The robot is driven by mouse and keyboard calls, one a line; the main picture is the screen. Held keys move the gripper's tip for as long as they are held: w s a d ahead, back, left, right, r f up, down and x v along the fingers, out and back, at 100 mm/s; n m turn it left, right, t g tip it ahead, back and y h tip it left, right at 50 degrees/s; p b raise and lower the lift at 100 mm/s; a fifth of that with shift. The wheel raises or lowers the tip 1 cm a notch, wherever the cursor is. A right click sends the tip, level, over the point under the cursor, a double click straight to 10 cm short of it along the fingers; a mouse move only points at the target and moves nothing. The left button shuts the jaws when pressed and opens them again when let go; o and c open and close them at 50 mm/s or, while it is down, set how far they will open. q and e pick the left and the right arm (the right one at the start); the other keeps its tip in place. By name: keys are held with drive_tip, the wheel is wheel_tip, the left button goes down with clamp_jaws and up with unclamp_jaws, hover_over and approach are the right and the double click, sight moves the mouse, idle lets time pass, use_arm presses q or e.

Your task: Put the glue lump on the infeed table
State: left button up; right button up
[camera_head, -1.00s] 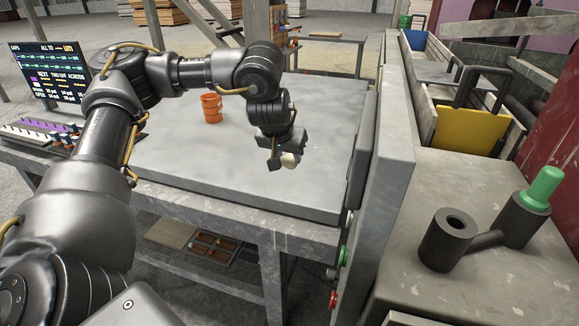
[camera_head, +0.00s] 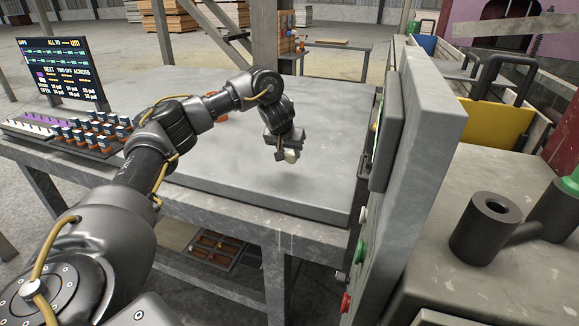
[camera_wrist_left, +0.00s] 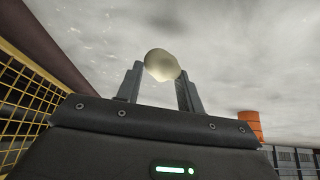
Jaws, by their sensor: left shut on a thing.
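The glue lump (camera_head: 291,156) is a small cream-coloured lump. My left gripper (camera_head: 284,153) is shut on it and holds it over the right part of the grey-topped table (camera_head: 225,185), which I take as the infeed table. In the left wrist view the lump (camera_wrist_left: 162,65) sits between the tips of the two fingers (camera_wrist_left: 160,85), with the grey surface behind it. The gap between lump and tabletop is hard to judge. My right gripper is in neither view.
A screen (camera_head: 62,72) and a button panel (camera_head: 75,131) are at the left. A tall grey upright panel (camera_head: 420,150) borders the table's right side. The front tabletop is clear.

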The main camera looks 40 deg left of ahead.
sight(290, 163)
use_arm(q)
drive_tip(key=shift+b+x, duration=0.3)
drive_tip(key=shift+x, duration=0.6)
wheel_tip(290, 163, down, 3)
drive_tip(key=shift+f, duration=0.2)
drive_tip(key=shift+d, duration=0.1)
drive_tip(key=shift+s, duration=0.1)
drive_tip(key=o, duration=1.3)
drive_tip(key=shift+c, duration=0.2)
